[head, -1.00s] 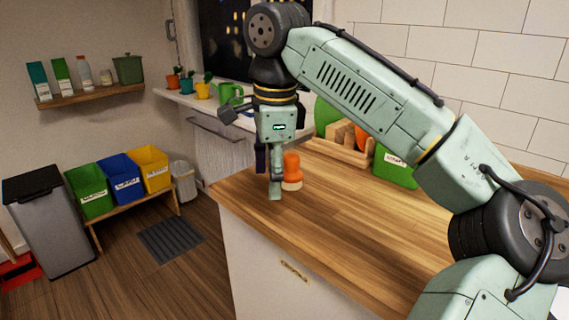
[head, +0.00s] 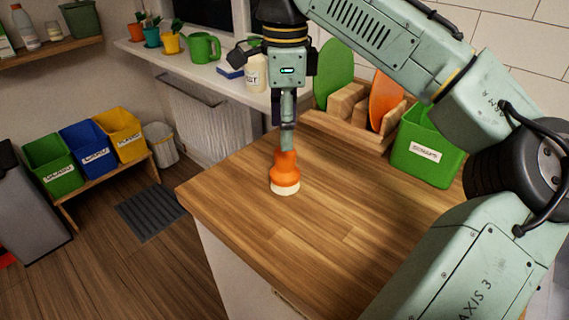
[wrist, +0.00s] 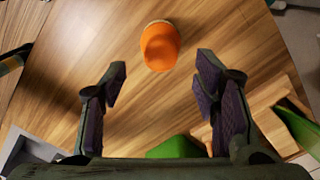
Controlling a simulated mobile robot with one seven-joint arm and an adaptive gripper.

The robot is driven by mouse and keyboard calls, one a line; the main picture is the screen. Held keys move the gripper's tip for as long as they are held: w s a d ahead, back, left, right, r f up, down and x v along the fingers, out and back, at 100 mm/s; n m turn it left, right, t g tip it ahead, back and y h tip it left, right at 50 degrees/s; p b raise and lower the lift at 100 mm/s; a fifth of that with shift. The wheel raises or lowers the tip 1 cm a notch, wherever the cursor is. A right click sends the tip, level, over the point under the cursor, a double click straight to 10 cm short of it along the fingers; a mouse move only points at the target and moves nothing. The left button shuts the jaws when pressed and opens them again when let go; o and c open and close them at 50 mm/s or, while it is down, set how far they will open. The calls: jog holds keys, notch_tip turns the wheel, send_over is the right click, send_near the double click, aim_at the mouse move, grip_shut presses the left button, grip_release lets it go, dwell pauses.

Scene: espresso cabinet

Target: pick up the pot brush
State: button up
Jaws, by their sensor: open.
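The pot brush (head: 285,170) has an orange handle and a pale bristle base. It stands upright on the wooden counter (head: 330,235), near its left edge in the head view. My gripper (head: 287,143) points down, and its lower end lines up with the top of the handle in that view. In the wrist view the gripper (wrist: 162,72) is open and empty, its two fingers wide apart. The brush (wrist: 160,46) shows from above, centred between the fingers sideways but just beyond their tips. I cannot tell the exact height gap.
A wooden rack (head: 345,130) with green and orange boards stands behind the brush, with a green scraps bin (head: 425,150) to its right. The counter in front is clear.

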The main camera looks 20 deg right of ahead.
aim_at(284, 159)
notch_tip(284, 159, down, 8)
jog(key=shift+r+p, duration=0.1)
jog(key=shift+p, duration=0.8)
jog(key=shift+c, duration=0.2)
jog(key=c, duration=1.2)
